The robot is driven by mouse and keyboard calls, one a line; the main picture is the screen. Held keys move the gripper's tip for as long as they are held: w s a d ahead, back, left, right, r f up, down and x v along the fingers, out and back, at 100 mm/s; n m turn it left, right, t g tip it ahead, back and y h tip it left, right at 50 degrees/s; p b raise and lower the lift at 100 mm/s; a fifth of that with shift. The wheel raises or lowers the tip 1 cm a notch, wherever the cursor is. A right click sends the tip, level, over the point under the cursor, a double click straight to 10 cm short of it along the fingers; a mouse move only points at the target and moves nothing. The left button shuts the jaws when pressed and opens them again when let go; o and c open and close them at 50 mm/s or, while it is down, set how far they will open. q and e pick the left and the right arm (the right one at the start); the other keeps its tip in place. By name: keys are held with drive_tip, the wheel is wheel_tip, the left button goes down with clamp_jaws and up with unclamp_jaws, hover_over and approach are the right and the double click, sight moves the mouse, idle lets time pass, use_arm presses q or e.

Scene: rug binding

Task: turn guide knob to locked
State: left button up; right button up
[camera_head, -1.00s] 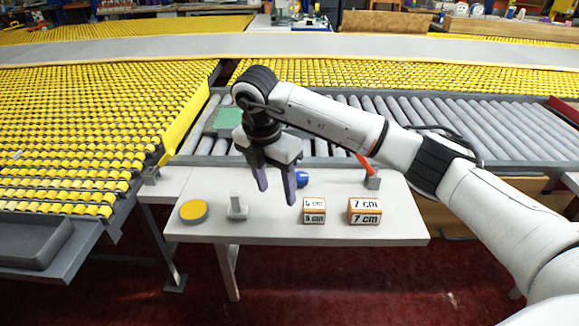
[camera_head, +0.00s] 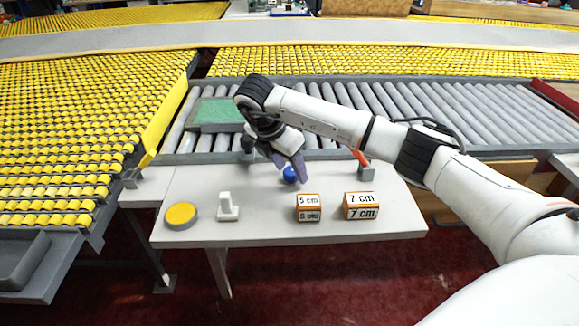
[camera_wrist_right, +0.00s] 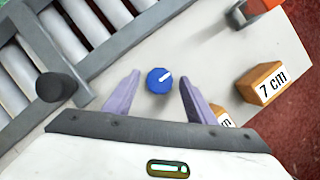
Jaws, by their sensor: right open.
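The blue guide knob (camera_head: 290,174) sits on the white table near its back edge. In the right wrist view the knob (camera_wrist_right: 159,80) shows a white pointer line aimed to the upper right. My right gripper (camera_head: 290,168) is open and tilted toward the knob. In the right wrist view my right gripper (camera_wrist_right: 153,95) has its two purple fingers apart, one on each side of the knob, with gaps between. I cannot tell how far above the knob the fingertips are. My left gripper is not in view.
On the table (camera_head: 260,225) stand a yellow round button (camera_head: 181,214), a white upright piece (camera_head: 228,207), a 5 cm block (camera_head: 307,208) and a 7 cm block (camera_head: 361,206). A red-orange lever (camera_head: 361,159) is at the back right. Rollers (camera_head: 430,110) and a green pad (camera_head: 220,111) lie behind.

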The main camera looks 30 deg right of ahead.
drive_tip(key=c, duration=1)
drive_tip(key=shift+c, duration=0.2)
